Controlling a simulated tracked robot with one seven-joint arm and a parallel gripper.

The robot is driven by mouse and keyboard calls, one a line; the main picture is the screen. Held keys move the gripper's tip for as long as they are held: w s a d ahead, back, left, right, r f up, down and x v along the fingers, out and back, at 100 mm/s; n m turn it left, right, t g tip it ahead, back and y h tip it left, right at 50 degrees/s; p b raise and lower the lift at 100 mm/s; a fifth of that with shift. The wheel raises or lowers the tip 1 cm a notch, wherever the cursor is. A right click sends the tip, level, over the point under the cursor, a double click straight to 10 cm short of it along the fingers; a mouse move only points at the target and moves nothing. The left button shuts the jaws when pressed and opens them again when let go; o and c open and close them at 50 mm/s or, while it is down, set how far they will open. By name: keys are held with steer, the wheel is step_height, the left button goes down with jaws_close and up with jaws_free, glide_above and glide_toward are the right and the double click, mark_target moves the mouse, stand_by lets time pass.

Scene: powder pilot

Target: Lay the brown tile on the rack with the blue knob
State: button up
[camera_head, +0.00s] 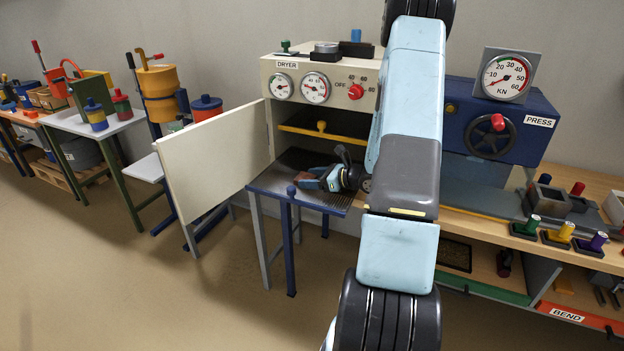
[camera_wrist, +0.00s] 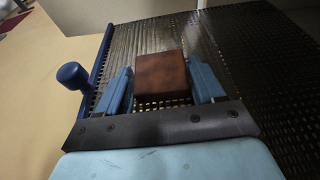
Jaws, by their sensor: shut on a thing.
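The brown tile (camera_wrist: 162,76) sits between the two blue fingers of my gripper (camera_wrist: 160,88) in the wrist view. The gripper is shut on it. The rack with the blue knob (camera_wrist: 98,65) is a dark perforated sheet with a blue edge, pulled out of the dryer. Its blue knob (camera_wrist: 72,75) stands at the left in the wrist view and at the front in the head view (camera_head: 291,190). The tile (camera_head: 307,181) and gripper are low over this rack; I cannot tell whether the tile touches it. My arm hides the rack's right part in the head view.
The dryer (camera_head: 320,85) has its white door (camera_head: 215,155) swung open to the left. A rack with a yellow knob (camera_head: 321,126) sits higher inside it. The press (camera_head: 500,120) stands to the right. Open floor lies at the front left.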

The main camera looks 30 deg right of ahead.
steer(key=shift+s+f, duration=0.4)
steer(key=shift+f, duration=0.35)
steer(key=o, duration=1.2)
steer(key=shift+c, duration=0.2)
steer(key=shift+o, duration=0.3)
steer(key=shift+r, duration=0.1)
steer(key=shift+w+d+r, duration=0.1)
steer(key=shift+w+r, duration=0.15)
steer(key=shift+r, duration=0.35)
steer(key=shift+w+r, duration=0.1)
steer(key=shift+r, duration=1.45)
step_height(320, 180, up, 9)
steer(key=shift+f, duration=0.15)
